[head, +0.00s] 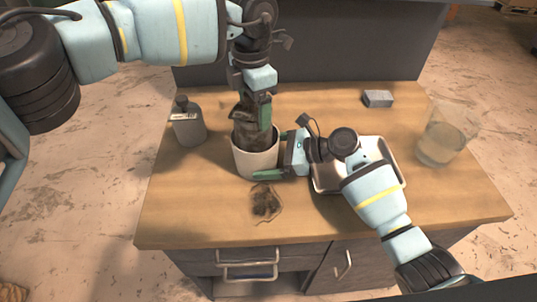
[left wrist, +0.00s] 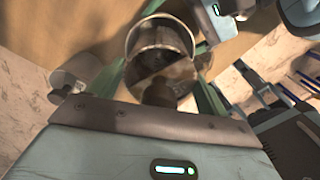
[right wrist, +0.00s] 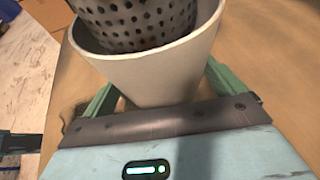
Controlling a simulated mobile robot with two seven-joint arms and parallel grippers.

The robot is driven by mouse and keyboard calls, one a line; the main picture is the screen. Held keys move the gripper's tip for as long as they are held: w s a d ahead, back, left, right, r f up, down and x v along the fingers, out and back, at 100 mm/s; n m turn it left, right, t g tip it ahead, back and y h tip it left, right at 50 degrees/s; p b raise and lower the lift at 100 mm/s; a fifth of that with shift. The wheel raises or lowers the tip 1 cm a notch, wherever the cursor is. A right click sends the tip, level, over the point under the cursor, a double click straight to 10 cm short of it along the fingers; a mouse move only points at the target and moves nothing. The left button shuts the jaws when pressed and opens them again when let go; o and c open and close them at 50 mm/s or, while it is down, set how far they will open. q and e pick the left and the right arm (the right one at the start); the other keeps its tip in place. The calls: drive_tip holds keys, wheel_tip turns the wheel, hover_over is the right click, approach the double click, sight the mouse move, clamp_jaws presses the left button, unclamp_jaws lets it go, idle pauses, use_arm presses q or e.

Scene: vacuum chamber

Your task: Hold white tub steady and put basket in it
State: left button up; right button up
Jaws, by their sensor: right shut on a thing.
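The white tub (head: 256,163) stands on the wooden worktop. My right gripper (head: 268,155) is shut on it, with a green finger on either side; the tub also fills the middle of the right wrist view (right wrist: 158,78). The basket is a dark, perforated metal cylinder (right wrist: 135,22). Its lower part is inside the tub's mouth; whether it touches the bottom is hidden. My left gripper (head: 258,112) points down over the tub, its fingers beside the basket. In the left wrist view the basket (left wrist: 160,38) lies between the fingers, but contact is unclear.
A grey flask (head: 188,126) stands left of the tub. A metal tray (head: 326,184) lies under my right arm. A glass beaker (head: 440,143) and a small grey block (head: 378,98) are at the right. A dark stain (head: 266,203) marks the worktop in front of the tub.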

use_arm(q)
drive_tip(key=o, duration=0.5)
drive_tip(key=shift+c, duration=0.2)
wheel_tip(320, 180, up, 12)
drive_tip(key=shift+r, duration=0.1)
idle(0.4)
use_arm(e)
drive_tip(key=o, duration=0.7)
drive_tip(key=shift+c, duration=0.2)
drive_tip(key=v, duration=1.2)
drive_tip(key=shift+s, duration=0.1)
drive_tip(key=shift+f, duration=0.1)
